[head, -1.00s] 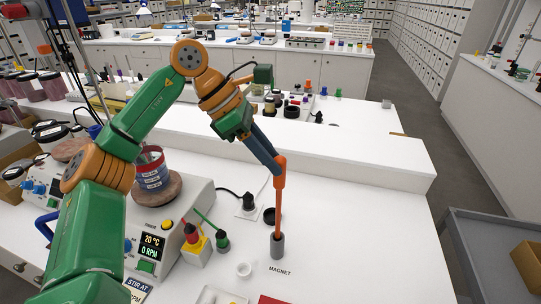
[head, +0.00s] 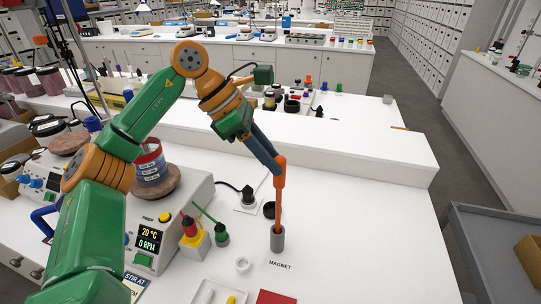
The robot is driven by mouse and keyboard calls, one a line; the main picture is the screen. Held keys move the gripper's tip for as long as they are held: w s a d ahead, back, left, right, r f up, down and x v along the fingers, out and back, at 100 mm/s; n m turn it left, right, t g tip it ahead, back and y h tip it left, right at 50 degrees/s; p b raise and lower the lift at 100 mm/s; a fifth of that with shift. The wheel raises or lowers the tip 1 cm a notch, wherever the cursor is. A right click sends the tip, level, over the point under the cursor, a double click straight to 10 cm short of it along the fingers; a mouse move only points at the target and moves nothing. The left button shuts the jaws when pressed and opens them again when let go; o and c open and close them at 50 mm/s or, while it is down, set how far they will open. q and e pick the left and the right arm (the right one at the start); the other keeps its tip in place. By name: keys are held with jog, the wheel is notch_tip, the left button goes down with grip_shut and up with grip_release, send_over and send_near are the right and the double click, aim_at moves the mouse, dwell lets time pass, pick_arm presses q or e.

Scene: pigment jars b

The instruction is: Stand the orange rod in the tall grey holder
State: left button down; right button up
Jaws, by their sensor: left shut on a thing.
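The orange rod (head: 279,195) stands close to upright, thicker at its top. Its lower end meets the mouth of the tall grey holder (head: 277,240), which stands on the white bench behind the "MAGNET" label. The rod's lower tip is hidden, so I see it at or inside the holder's mouth but cannot tell how deep. My left gripper (head: 277,168) reaches down from the upper left and is shut on the rod's thick top. My right gripper is not in view.
A black round cap (head: 269,210) sits just behind the holder, and a small white cup (head: 242,265) in front to its left. A yellow-and-white stand (head: 194,242) and a stirrer with a jar (head: 151,164) are left. Bench right of the holder is clear.

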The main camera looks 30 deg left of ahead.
pick_arm(q)
jog(key=shift+f+b, duration=1.75)
jog(key=shift+f, duration=0.5)
jog(key=c, duration=0.6)
grip_release()
jog(key=shift+r, duration=0.1)
jog(key=v, duration=0.7)
jog(key=shift+s+p, duration=0.1)
jog(key=shift+p, duration=0.25)
